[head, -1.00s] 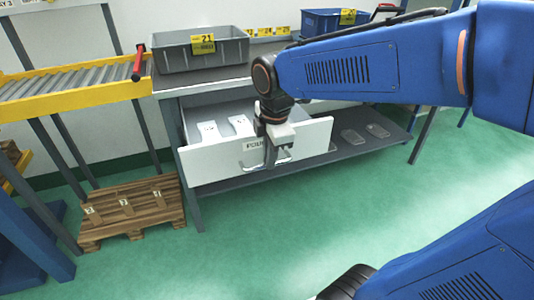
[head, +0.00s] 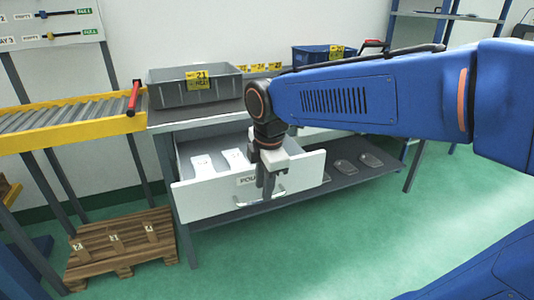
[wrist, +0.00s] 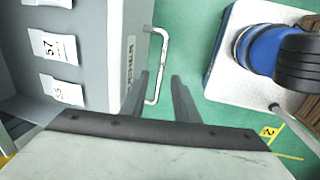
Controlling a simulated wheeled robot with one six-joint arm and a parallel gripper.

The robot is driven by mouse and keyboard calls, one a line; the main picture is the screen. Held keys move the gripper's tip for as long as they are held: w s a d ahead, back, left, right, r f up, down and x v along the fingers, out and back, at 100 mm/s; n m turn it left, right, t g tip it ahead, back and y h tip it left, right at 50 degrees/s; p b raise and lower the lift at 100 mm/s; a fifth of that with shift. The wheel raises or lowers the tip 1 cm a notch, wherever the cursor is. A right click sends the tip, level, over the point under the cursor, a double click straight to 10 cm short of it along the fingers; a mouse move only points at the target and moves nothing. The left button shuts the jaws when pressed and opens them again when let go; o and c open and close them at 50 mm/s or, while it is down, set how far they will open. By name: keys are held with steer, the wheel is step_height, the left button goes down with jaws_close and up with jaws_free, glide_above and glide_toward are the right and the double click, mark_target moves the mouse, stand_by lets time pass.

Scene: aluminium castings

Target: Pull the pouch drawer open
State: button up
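The white pouch drawer (head: 218,200) stands pulled out of the grey bench, with white labelled pouches (head: 203,166) inside. Its label is partly hidden by my gripper. The drawer's bar handle (head: 275,198) is on the front face. My gripper (head: 267,187) is in front of the drawer, pointing down at the handle. In the wrist view my gripper (wrist: 160,75) is open, its fingers apart with the handle (wrist: 165,48) showing between them, touching neither visibly. The drawer (wrist: 113,60) and pouches (wrist: 54,46) lie to the left there.
A grey bin marked 21 (head: 175,93) and a blue bin (head: 312,55) stand on the bench top. A roller conveyor (head: 60,122) and wooden pallet (head: 95,262) are at left. Green floor ahead is clear.

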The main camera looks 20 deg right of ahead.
step_height(320, 180, up, 14)
steer(key=s, duration=0.2)
steer(key=shift+s+r, duration=0.15)
steer(key=shift+s, duration=0.2)
steer(key=s+d+f+m+t, duration=0.1)
steer(key=s+d+f+m, duration=0.2)
steer(key=f+m, duration=0.6)
steer(key=s+d+f+m+t, duration=0.1)
steer(key=s+d+f+m, duration=0.3)
steer(key=s+f+m, duration=0.4)
steer(key=shift+f+m+t, duration=0.3)
steer(key=shift+f+m, duration=0.3)
steer(key=shift+f, duration=0.25)
